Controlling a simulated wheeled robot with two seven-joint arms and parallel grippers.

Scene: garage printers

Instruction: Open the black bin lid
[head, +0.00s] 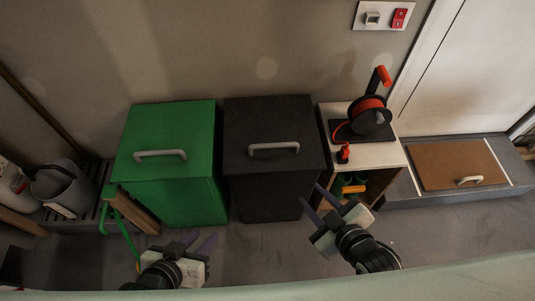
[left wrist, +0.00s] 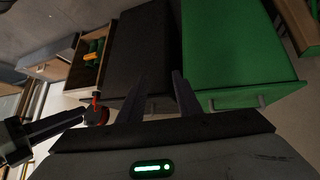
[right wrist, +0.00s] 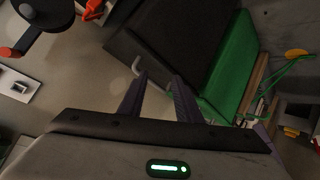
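The black bin (head: 272,190) stands against the wall in the head view, its lid (head: 270,120) lying flat and closed, with a pale handle (head: 274,147) across the front part of the lid. My right gripper (head: 318,202) is open and empty, in front of the bin's right side and lower than the lid. In the right wrist view the bin's handle (right wrist: 137,68) shows just beyond the open fingers (right wrist: 152,92). My left gripper (head: 197,241) is open and empty, low in front of the green bin. In the left wrist view its fingers (left wrist: 158,88) are apart with nothing between them.
A green bin (head: 170,140) with a similar handle stands directly left of the black one. A small cabinet (head: 390,156) holding a red cable reel (head: 369,112) stands close on the right. A grey bucket (head: 62,183) is at far left. The floor in front is clear.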

